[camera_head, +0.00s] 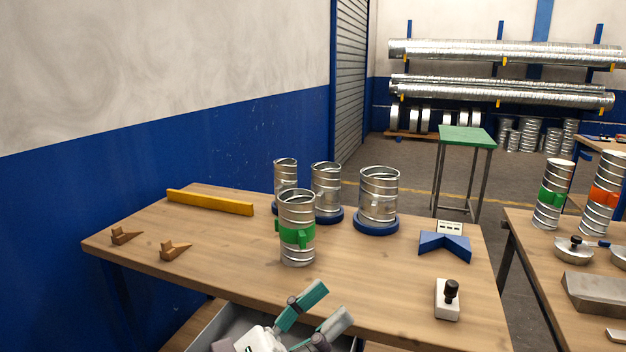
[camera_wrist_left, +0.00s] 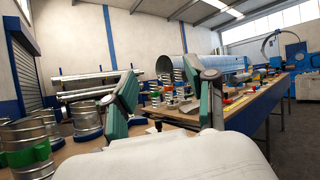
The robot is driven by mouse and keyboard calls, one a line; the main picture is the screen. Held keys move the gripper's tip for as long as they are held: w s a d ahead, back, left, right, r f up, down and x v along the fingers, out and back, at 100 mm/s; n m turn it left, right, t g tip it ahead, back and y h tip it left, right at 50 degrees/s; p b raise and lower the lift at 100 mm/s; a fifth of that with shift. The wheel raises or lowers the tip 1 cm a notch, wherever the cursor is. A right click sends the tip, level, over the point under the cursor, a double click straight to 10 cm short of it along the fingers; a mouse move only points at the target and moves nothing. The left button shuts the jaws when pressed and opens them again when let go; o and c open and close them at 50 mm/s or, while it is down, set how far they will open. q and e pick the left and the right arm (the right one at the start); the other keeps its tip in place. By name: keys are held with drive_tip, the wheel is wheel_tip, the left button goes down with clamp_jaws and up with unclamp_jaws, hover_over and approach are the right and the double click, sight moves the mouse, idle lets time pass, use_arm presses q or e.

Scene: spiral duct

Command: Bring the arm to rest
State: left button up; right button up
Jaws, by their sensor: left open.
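My left gripper (camera_head: 318,310) is at the front edge of the wooden table (camera_head: 215,255) in the head view, over an open grey drawer or tray. Its two green-padded fingers are apart with nothing between them. They also stand apart in the left wrist view (camera_wrist_left: 165,100), which looks across the workshop. A spiral duct piece with a green clamp (camera_head: 297,238) stands upright on the table, apart from the gripper. It also shows at the left of the wrist view (camera_wrist_left: 30,150). My right gripper does not show.
Several metal duct pieces (camera_head: 379,190) stand on blue round bases behind the clamped one. A yellow bar (camera_head: 210,202), two brown wedges (camera_head: 174,250), a blue V-block (camera_head: 445,246) and a white box with a black knob (camera_head: 447,300) are on the table. A second bench (camera_head: 540,265) stands at right.

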use_arm(q)
drive_tip(key=w+a+f+n+t+y, duration=0.35)
drive_tip(key=a+f+n+y, duration=0.45)
drive_tip(key=n, duration=0.6)
drive_tip(key=w+a+f+n+t+y, duration=0.25)
drive_tip(key=a+n+t+y, duration=0.35)
drive_tip(key=n+y, duration=0.6)
drive_tip(key=s+a+f+n+g+y, duration=0.1)
drive_tip(key=s+a+f+n+g, duration=0.15)
drive_tip(key=f+n, duration=0.3)
drive_tip(key=s+a+f+n+g, duration=0.2)
drive_tip(key=a+f+n+g, duration=0.15)
drive_tip(key=f, duration=0.25)
drive_tip(key=s+a+f+n+g, duration=0.1)
drive_tip(key=s+f+n+g, duration=0.4)
drive_tip(key=s+f, duration=0.3)
drive_tip(key=s+a+f+n+g, duration=0.1)
drive_tip(key=s+f+n+g, duration=0.45)
drive_tip(key=s, duration=0.55)
wheel_tip(320, 180, down, 26)
drive_tip(key=s+g, duration=0.1)
drive_tip(key=g, duration=0.1)
drive_tip(key=s+a+f+g, duration=0.1)
drive_tip(key=s+a+f, duration=0.1)
drive_tip(key=s+f, duration=1.5)
drive_tip(key=shift+s+a+m, duration=0.3)
drive_tip(key=shift+a+m, duration=0.05)
drive_tip(key=shift+m, duration=0.1)
